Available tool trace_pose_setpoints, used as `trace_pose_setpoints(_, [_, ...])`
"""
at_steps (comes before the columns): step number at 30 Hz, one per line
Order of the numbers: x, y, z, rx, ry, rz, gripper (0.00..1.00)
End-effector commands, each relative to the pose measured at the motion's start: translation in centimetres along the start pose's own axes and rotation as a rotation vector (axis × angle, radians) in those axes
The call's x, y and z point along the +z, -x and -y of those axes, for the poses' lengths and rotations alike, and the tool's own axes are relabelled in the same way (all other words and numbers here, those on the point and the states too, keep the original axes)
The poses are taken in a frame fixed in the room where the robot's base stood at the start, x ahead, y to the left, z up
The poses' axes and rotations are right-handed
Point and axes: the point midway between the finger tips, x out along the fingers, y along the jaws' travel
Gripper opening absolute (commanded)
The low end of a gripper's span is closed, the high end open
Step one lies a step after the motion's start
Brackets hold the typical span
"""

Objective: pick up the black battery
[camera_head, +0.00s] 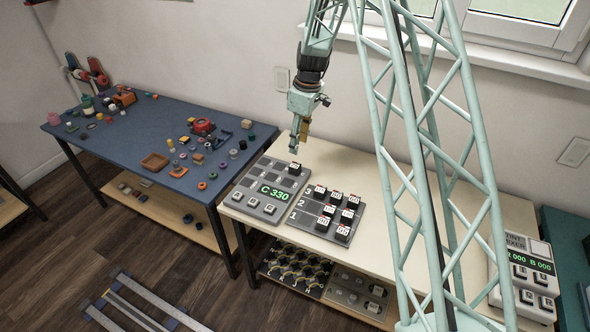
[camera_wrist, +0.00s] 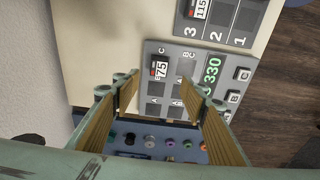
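Several black blocks with white labels are in view, and I cannot tell for sure which is the black battery. One black block (camera_head: 294,169), labelled 75 in the wrist view (camera_wrist: 159,69), sits alone in a slot of the grey panel (camera_head: 248,186) with the green "C 330" display. The others sit on the dark numbered board (camera_head: 305,221) beside it. My gripper (camera_head: 297,143) hangs above the far end of the grey panel. In the wrist view its fingers (camera_wrist: 158,92) are wide apart with nothing between them, and the labelled block appears beyond the fingertips.
The blue table (camera_head: 135,137) on the left holds many small parts, an orange tray (camera_head: 154,162) and a red round part (camera_head: 203,126). The grey mixer box (camera_head: 525,275) stands at the right. The cream table (camera_head: 345,162) is clear behind the numbered board. The wall is close behind.

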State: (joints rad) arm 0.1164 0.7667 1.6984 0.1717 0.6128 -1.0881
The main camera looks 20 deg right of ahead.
Motion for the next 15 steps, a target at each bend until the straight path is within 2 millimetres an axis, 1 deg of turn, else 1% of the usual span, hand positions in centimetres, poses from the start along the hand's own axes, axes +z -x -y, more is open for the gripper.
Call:
trace_pose_setpoints(12, [0.1, -5.3, 0.0, -0.001, 0.0, 0.001, 0.4])
trace_pose_setpoints(15, [0.0, -6.3, 0.0, -0.001, 0.0, 0.001, 0.4])
